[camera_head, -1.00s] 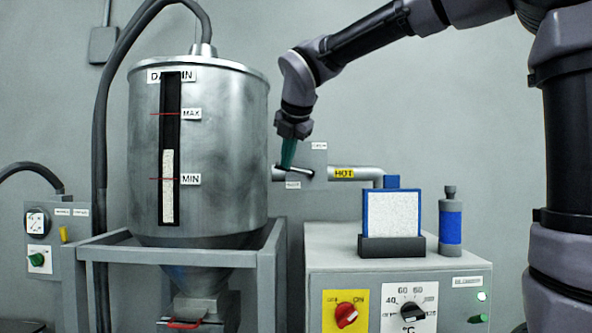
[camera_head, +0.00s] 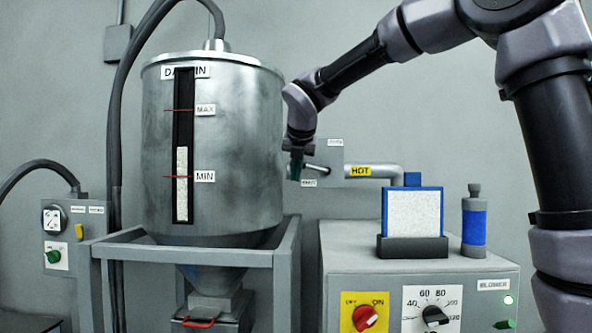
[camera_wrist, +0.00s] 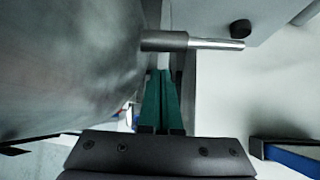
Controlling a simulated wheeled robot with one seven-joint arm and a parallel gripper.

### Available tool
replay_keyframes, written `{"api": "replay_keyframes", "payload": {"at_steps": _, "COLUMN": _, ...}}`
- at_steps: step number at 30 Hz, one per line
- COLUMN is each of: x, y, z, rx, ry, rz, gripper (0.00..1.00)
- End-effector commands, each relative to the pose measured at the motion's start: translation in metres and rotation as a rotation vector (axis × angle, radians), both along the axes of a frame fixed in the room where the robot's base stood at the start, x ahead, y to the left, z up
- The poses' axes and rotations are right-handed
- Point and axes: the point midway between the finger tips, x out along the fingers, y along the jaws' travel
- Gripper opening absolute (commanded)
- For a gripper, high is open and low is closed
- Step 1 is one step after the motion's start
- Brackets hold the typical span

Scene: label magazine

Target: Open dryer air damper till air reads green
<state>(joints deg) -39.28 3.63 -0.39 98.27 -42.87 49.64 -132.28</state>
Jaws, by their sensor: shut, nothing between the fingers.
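The damper's short dark lever (camera_head: 317,168) sits on the pipe beside the steel hopper (camera_head: 225,130), in front of a grey plate (camera_head: 330,154) with small white tags above and below. My gripper (camera_head: 296,168) is shut and empty, its teal fingers just left of the lever and near the hopper's right side. I cannot tell if they touch it. In the wrist view, the teal fingers (camera_wrist: 163,100) are together below a metal rod (camera_wrist: 192,42) that sticks out beside the hopper. A lamp (camera_head: 507,300) glows pale green on the blower panel; I cannot tell an air reading.
The pipe marked HOT (camera_head: 385,171) runs right to the blower cabinet (camera_head: 375,262). A blue-framed filter (camera_head: 412,212) and a blue-banded cylinder (camera_head: 474,225) stand on the cabinet. A control box with a dial (camera_head: 53,218) is at far left.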

Motion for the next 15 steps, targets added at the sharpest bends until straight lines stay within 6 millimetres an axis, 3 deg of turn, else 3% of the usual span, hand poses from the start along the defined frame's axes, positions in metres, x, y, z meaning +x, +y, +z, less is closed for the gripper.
{"api": "replay_keyframes", "payload": {"at_steps": 6, "x": 0.009, "y": -0.004, "z": 0.017, "rx": 0.001, "ry": 0.000, "rz": -0.001, "gripper": 0.00}}
{"api": "replay_keyframes", "payload": {"at_steps": 15, "x": 0.009, "y": -0.004, "z": 0.019, "rx": 0.000, "ry": 0.001, "rz": 0.000, "gripper": 0.00}}
